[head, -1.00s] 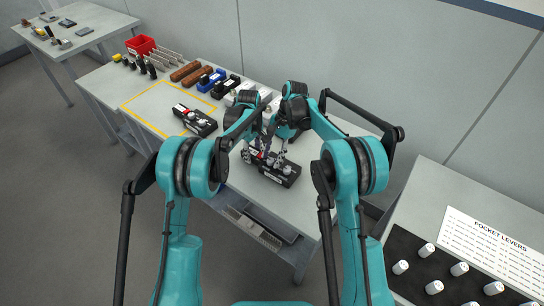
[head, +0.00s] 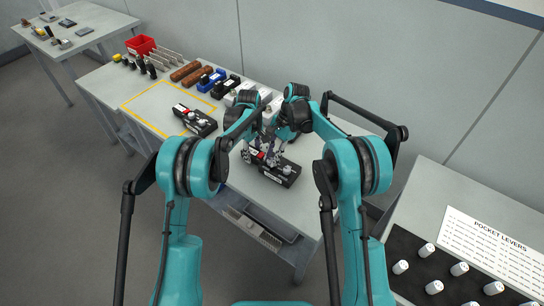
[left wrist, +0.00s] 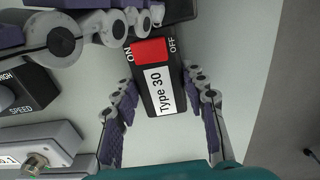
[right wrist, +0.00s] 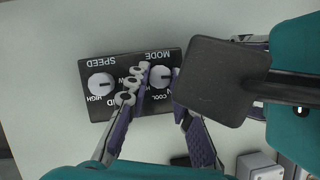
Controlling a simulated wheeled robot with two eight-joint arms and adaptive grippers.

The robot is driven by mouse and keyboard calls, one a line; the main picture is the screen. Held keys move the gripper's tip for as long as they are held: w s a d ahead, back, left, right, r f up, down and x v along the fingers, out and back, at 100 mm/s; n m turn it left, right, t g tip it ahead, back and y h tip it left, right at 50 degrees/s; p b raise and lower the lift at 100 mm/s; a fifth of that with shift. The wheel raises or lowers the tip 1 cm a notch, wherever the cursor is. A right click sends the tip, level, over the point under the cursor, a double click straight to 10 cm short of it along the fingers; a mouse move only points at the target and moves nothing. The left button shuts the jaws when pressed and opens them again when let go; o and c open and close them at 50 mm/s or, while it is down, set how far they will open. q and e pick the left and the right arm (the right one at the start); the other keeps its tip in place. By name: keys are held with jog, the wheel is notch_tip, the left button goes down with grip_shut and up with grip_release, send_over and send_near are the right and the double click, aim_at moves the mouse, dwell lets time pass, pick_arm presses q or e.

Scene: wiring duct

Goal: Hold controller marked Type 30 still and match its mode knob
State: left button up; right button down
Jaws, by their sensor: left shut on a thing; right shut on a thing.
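The Type 30 controller (head: 285,175) is a black box lying on the bench. In the left wrist view its Type 30 label (left wrist: 159,91) and red ON/OFF rocker (left wrist: 149,51) show. My left gripper (left wrist: 160,88) is shut across the body, one finger on each side of the label. In the right wrist view the controller (right wrist: 128,110) shows a white SPEED knob (right wrist: 101,84) and a white MODE knob (right wrist: 160,76). My right gripper (right wrist: 158,82) is shut on the MODE knob. Its fingers hide part of the dial, and a dark pad covers the controller's right end.
Blue, brown and black parts, tools and a red bin (head: 140,45) line the back. A white POCKET LEVERS sheet (head: 490,245) and several white cylinders are on the right table. Bare bench lies left of the gripped controller.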

jog(key=m+t, duration=0.1)
jog(key=m, duration=0.4)
jog(key=shift+s+d+t+y, duration=0.1)
jog(key=shift+s+t+y, duration=0.05)
jog(key=shift+t+y, duration=0.25)
jog(key=shift+s+m+t, duration=0.1)
jog(key=shift+m+t, duration=0.6)
jog(key=shift+m, duration=1.1)
jog(key=c, duration=1.3)
grip_release()
jog(key=v, duration=1.2)
